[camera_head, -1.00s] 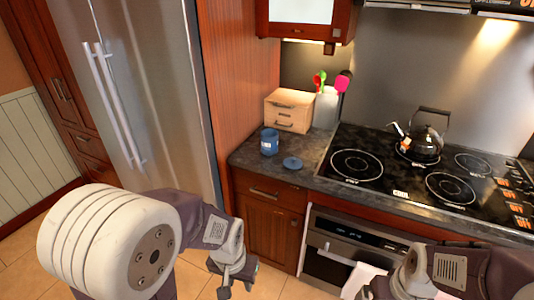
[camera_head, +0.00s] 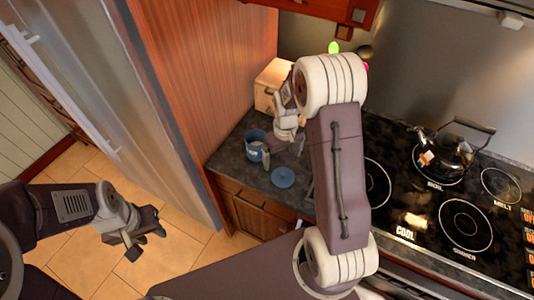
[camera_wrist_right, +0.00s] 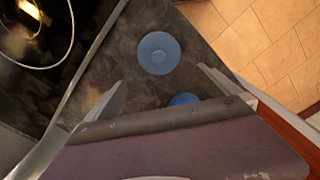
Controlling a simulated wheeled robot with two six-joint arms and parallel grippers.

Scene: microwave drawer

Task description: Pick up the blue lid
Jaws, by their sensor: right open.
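The blue lid (camera_head: 283,177) lies flat on the dark countertop, and it also shows in the right wrist view (camera_wrist_right: 158,53) as a round disc with a raised centre. A blue jar (camera_head: 256,142) stands next to it, and part of a blue round shape, likely the jar, shows in the right wrist view (camera_wrist_right: 183,100). My right gripper (camera_head: 283,150) is open and empty above the counter, beside the jar and behind the lid. Its fingers are wide apart in the wrist view. My left gripper (camera_head: 147,241) hangs over the tiled floor, its fingers apart and empty.
The black cooktop (camera_head: 402,213) with a kettle (camera_head: 446,150) is right of the lid. A wooden box (camera_head: 270,83) stands at the back of the counter. The tall wood panel (camera_head: 205,70) and fridge (camera_head: 80,75) rise on the left.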

